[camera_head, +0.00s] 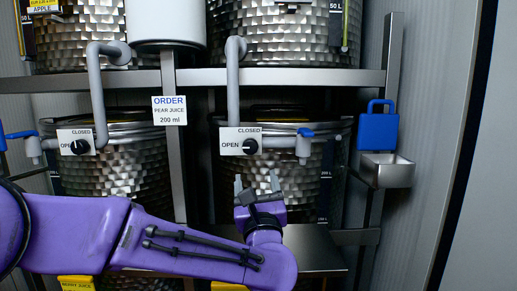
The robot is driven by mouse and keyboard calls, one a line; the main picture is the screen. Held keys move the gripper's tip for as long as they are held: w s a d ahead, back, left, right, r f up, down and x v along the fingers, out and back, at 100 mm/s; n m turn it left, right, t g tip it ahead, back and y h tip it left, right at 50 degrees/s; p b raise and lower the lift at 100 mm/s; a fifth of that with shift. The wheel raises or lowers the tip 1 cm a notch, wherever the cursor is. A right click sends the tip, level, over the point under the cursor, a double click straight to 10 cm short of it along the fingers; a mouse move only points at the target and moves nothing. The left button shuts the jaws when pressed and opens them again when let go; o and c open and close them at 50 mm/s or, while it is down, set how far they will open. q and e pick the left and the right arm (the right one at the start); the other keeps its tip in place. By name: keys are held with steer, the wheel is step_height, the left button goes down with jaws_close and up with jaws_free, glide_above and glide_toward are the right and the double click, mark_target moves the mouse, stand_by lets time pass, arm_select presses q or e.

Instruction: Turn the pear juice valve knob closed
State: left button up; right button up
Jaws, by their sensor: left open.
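Two black valve knobs show on white plates marked OPEN and CLOSED: a left knob (79,147) and a right knob (250,146). Each sits at a grey pipe on the front of a lower steel tank. I cannot tell which one is the pear juice valve; the labels below are mostly hidden. My left gripper (257,184) is open and empty, fingers pointing up, just below the right knob and apart from it. The purple left arm covers the lower left. My right gripper is not in view.
An order sign (169,110) reads pear juice 200 ml. Blue-handled taps (304,143) stand beside the plates. A blue holder (377,131) and a small metal tray (387,170) are at the right. A steel shelf beam (290,77) crosses above the knobs.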

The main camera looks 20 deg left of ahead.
mark_target(251, 150)
arm_select(q)
steer(key=shift+n, duration=0.3)
steer(key=p+x, duration=0.3)
steer(key=x, duration=0.2)
steer(key=r+p+x, duration=0.1)
steer(key=p+x, duration=0.2)
steer(key=x, duration=0.2)
steer(key=shift+s+a+r+p, duration=0.1)
steer(key=shift+p, duration=0.2)
steer(key=shift+s+r, duration=0.1)
steer(key=shift+s, duration=0.25)
steer(key=shift+c, duration=0.3)
steer(key=c, duration=1)
